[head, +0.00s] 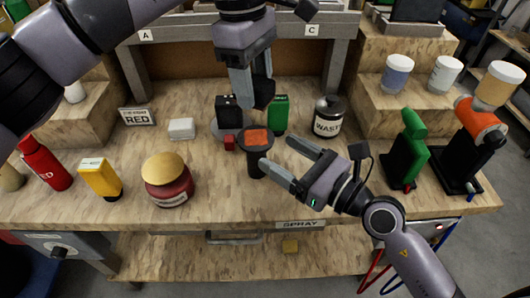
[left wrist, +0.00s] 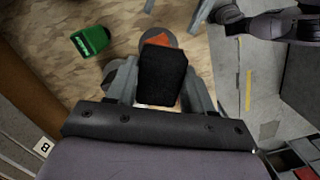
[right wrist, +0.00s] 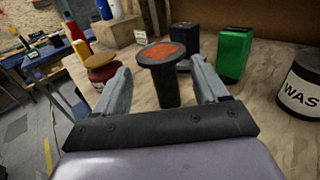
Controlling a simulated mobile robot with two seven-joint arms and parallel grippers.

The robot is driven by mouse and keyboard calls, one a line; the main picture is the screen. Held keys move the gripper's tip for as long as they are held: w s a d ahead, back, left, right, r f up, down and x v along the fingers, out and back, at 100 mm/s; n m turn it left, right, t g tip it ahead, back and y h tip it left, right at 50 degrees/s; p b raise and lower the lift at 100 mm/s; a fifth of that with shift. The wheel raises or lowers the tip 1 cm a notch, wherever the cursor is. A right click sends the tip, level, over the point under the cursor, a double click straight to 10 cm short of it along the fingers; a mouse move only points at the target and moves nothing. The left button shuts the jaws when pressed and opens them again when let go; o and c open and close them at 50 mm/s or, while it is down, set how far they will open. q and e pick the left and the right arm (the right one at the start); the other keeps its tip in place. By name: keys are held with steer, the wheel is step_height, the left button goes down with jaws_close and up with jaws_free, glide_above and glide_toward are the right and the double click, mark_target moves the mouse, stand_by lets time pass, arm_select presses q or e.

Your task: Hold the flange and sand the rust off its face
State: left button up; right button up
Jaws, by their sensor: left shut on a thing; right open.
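The flange (head: 254,163) stands upright on the bench, a dark stem with a wide round top; its face carries an orange-brown rust patch (head: 257,136). In the right wrist view the flange (right wrist: 164,88) shows between and beyond the fingers. My right gripper (head: 278,152) is open, its fingers pointing at the stem from the right, apparently not touching. My left gripper (head: 252,92) is shut on a black block (head: 263,93), held above and behind the flange. In the left wrist view the block (left wrist: 161,76) covers part of the flange.
A waste jar (head: 328,118) is behind the right gripper. A red jar (head: 169,184) stands left. Bench space at front centre is clear.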

mark_target(257, 158)
step_height(257, 158, down, 6)
steer(key=shift+r, duration=0.2)
steer(key=x, duration=0.7)
steer(key=shift+w+a, duration=0.15)
steer(key=shift+a, duration=0.05)
steer(key=shift+c, duration=0.4)
jaws_close()
arm_select(q)
steer(key=n, duration=0.4)
steer(key=shift+f, duration=0.2)
arm_select(e)
steer(key=shift+f, duration=0.1)
arm_select(q)
steer(key=n, duration=0.3)
steer(key=n+t, duration=0.1)
steer(key=n, duration=0.1)
steer(key=shift+f, duration=0.3)
